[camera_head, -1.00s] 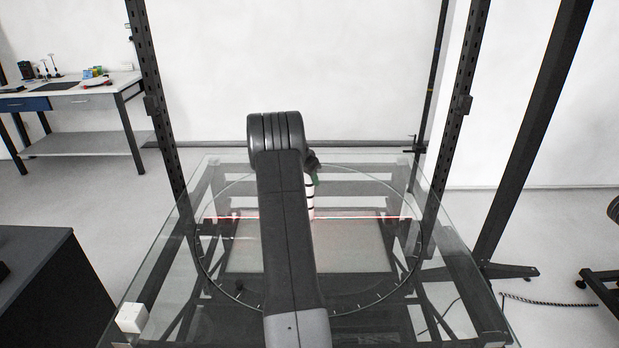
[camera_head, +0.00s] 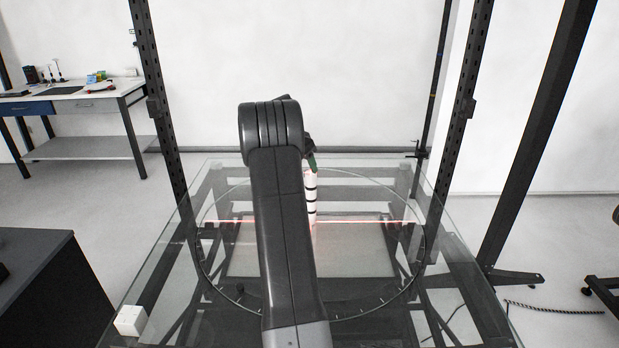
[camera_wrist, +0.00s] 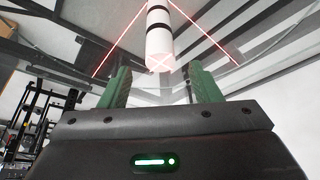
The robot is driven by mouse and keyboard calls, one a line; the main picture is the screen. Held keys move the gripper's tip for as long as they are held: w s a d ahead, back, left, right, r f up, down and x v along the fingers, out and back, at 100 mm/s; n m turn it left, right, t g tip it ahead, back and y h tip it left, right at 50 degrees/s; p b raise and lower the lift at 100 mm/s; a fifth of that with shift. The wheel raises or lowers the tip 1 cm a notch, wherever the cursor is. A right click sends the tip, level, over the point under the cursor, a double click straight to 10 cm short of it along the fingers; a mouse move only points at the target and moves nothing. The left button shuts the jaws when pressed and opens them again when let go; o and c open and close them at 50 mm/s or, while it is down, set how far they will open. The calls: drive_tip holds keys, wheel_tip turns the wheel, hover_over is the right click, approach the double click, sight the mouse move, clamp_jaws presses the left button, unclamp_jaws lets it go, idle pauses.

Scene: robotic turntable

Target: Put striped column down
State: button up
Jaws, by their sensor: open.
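The striped column (camera_head: 311,195), white with black bands, stands upright on the glass turntable (camera_head: 375,310), on the red laser line. My arm hides its left side in the head view. In the wrist view the column (camera_wrist: 160,45) shows beyond the fingertips, with a red laser cross on its near end. My gripper (camera_wrist: 153,85) is open, with its two green fingers apart and nothing between them.
A small white cube (camera_head: 130,320) sits at the glass table's front left corner. Dark frame posts (camera_head: 160,110) rise at the left and right of the table. A workbench (camera_head: 85,100) stands at the back left. The glass around the column looks clear.

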sight(312, 175)
drive_tip(key=v, duration=0.3)
drive_tip(key=shift+s+a+r, duration=0.1)
drive_tip(key=shift+r, duration=0.1)
drive_tip(key=p+x, duration=0.2)
drive_tip(key=x, duration=1)
drive_tip(key=shift+f, duration=0.1)
drive_tip(key=shift+r, duration=1.05)
